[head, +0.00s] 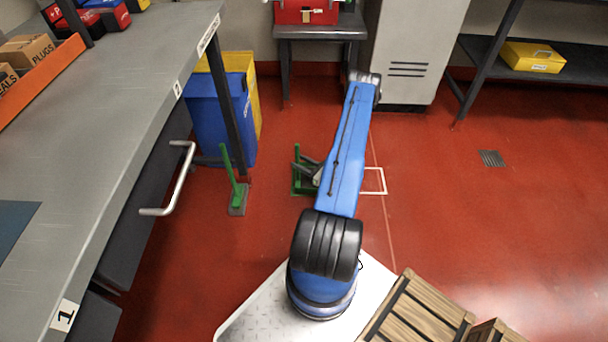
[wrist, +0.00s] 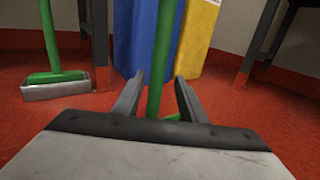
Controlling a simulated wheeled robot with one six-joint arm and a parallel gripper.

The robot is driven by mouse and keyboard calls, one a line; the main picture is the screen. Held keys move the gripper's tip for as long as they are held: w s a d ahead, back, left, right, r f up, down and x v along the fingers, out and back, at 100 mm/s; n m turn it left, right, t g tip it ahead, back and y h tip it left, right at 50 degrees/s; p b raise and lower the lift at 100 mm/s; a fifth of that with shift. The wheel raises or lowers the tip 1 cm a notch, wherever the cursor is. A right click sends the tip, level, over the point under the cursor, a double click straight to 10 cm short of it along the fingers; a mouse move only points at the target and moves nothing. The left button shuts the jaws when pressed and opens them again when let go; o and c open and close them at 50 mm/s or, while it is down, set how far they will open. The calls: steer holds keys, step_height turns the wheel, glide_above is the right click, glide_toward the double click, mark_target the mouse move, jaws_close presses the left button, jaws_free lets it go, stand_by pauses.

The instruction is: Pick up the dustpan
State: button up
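The dustpan is green with a long upright handle (wrist: 164,50). In the head view its green pan (head: 301,187) sits on the red floor, partly hidden behind my blue arm. My gripper (head: 309,172) is low beside it. In the wrist view my gripper (wrist: 160,78) is open, with one finger on each side of the handle. Gaps show between the handle and both fingers. The lower part of the dustpan is mostly hidden by the gripper body in the wrist view.
A white floor outline (head: 383,185) lies right of my arm. Open floor is at right.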

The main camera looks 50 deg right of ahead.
steer(key=w, duration=0.2)
steer(key=w+a, duration=0.1)
steer(key=w, duration=0.2)
jaws_close()
